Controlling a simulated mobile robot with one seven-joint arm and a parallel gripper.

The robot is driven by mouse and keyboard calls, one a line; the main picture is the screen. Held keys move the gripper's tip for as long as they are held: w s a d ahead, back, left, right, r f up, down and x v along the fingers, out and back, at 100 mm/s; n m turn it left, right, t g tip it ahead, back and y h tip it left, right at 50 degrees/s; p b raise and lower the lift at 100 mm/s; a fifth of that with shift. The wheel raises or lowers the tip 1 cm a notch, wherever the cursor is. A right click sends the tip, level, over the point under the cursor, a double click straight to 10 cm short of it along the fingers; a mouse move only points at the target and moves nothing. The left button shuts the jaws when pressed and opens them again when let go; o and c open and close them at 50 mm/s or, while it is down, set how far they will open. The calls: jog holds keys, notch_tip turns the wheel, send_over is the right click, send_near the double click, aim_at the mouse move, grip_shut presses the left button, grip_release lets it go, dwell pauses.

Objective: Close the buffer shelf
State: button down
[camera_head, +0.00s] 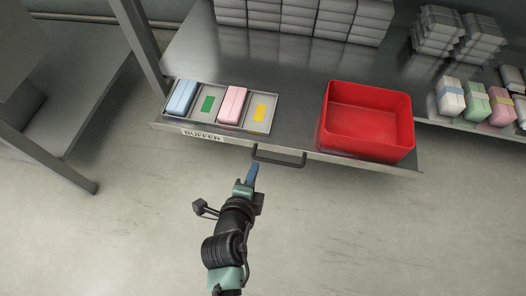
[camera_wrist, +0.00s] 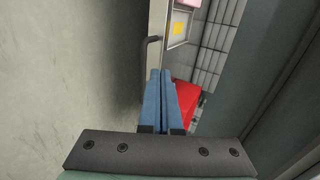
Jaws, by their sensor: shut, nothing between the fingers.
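The buffer shelf (camera_head: 297,158) is a grey pull-out shelf with a "BUFFER" label (camera_head: 202,135) on its front edge. It stands pulled out over the floor from under the stacked packs. A dark bar handle (camera_head: 279,156) is on the middle of its front; it also shows in the wrist view (camera_wrist: 147,50). My gripper (camera_head: 253,168) is shut and empty, with blue fingers. In the head view its tips are close to the left end of the handle; I cannot tell whether they touch. In the wrist view the fingers (camera_wrist: 161,75) point toward the shelf front, beside the handle.
On the shelf are a tray (camera_head: 272,99) with blue and pink packs and green and yellow markers, and a red bin (camera_head: 366,118). Grey packs (camera_head: 300,17) stand behind. A frame post (camera_head: 137,40) rises at the left. The floor in front (camera_head: 360,230) is clear.

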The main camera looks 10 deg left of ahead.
aim_at(263, 145)
jog(key=b+x, duration=0.5)
jog(key=x, duration=0.5)
jog(key=shift+s+f, duration=0.1)
jog(key=shift+s, duration=0.05)
